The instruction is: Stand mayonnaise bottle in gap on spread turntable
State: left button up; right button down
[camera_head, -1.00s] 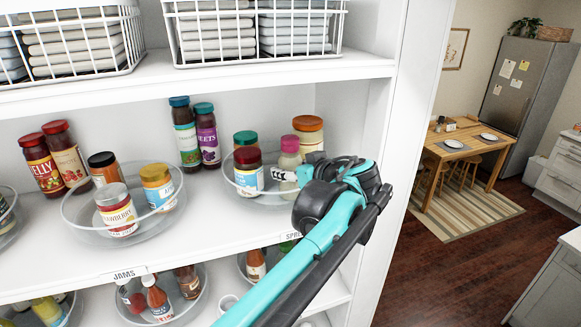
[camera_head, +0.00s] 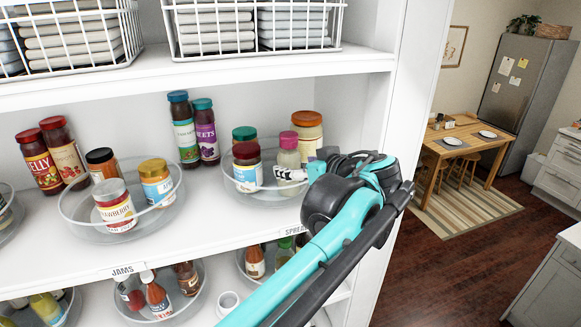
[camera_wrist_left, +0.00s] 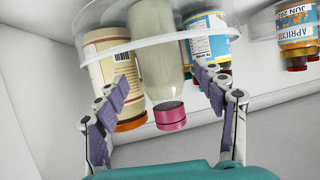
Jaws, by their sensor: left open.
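The mayonnaise bottle, pale with a pink cap (camera_head: 288,139), stands upright inside the clear spread turntable (camera_head: 240,187). A jar with a red lid (camera_head: 247,152), a green-lidded jar (camera_head: 244,132) and an orange-lidded jar (camera_head: 307,119) stand around it. My left gripper (camera_head: 290,175) is at the bottle's front right. In the left wrist view, which is upside down, the pale bottle (camera_wrist_left: 162,70) shows between the spread fingers of the gripper (camera_wrist_left: 163,78), with a visible gap on each side. The bottle's base is partly hidden by the front jar and gripper. My right gripper is not in view.
A jams turntable (camera_head: 80,222) with several jars stands to the left. Two tall jars (camera_head: 190,130) stand behind, between the turntables. The shelf's right upright (camera_head: 385,120) is close to my left arm. Wire baskets (camera_head: 255,50) sit on the shelf above; more bottles stand below.

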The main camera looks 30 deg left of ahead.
pick_arm(q)
jog(key=v, duration=0.8)
jog(key=shift+b, duration=0.4)
